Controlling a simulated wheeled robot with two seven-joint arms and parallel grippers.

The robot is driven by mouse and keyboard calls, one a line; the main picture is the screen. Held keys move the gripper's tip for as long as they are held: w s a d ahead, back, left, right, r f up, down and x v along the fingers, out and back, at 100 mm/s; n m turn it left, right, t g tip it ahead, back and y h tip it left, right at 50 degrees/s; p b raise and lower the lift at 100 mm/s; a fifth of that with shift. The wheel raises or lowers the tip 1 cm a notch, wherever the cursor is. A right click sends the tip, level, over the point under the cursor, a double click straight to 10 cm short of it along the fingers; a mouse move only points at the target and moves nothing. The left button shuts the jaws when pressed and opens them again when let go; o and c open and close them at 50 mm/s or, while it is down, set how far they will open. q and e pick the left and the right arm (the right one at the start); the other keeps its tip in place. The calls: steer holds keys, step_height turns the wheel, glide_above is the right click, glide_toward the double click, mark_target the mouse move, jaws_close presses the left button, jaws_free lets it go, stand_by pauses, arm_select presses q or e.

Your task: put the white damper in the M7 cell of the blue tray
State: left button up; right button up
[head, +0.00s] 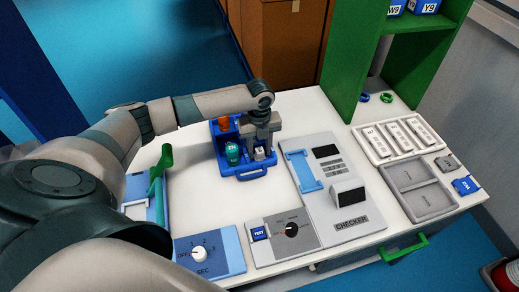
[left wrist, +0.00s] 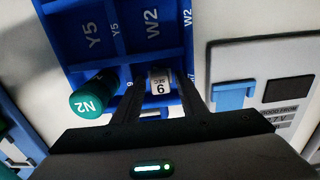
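The white damper (left wrist: 159,80), marked "9 SEC", is at the front right of the blue tray (head: 258,175); it also shows in the head view (head: 260,154). My left gripper (left wrist: 161,87) points down over the tray, one finger on each side of the damper. The fingers are open, with a gap to the damper on both sides. In the left wrist view the tray (left wrist: 172,62) shows cell labels Y5 and W2; a label by the right finger looks like M7 but is partly covered. My right gripper is not in view.
The checker (head: 335,190) stands right of the tray, the dial boxes (head: 285,230) in front. A green shelf (head: 385,60) rises at the back right.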

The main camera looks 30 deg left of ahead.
mark_target(260, 150)
arm_select(q)
step_height(260, 150, up, 12)
steer(key=b, duration=0.2)
steer(key=shift+b, duration=0.3)
stand_by(0.6)
